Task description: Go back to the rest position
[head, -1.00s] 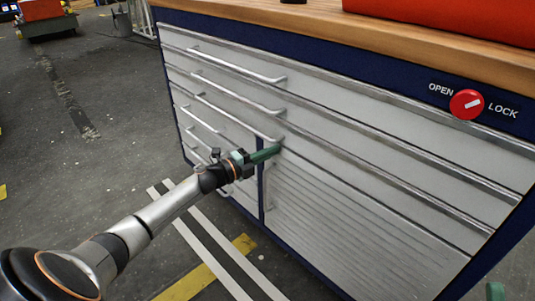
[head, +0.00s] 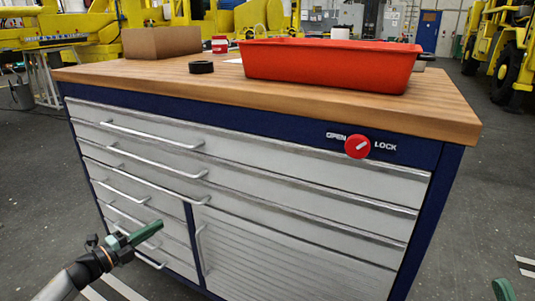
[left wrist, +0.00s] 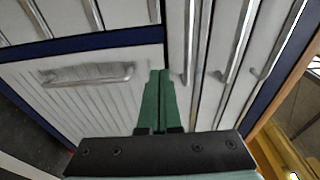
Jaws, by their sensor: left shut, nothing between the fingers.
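My left gripper (head: 157,228) has green fingers and is in front of the lower left drawers of the tool cabinet (head: 120,120). Its fingers are together and empty; they also show in the left wrist view (left wrist: 160,78), pointing at the cabinet front. In the head view the tips overlap the small drawers, and I cannot tell the exact gap. Only a green tip of my right gripper (head: 502,290) shows at the bottom right edge; its jaws cannot be judged. The cabinet's drawers look closed. The red knob (head: 358,146) sits between the words OPEN and LOCK.
On the wooden top (head: 250,98) stand a red bin (head: 330,68), a brown box (head: 160,42), a black tape roll (head: 201,67) and a red-and-white roll (head: 220,44). Metal drawer handles (head: 150,136) stick out from the front. Grey floor (head: 485,190) is free at the right.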

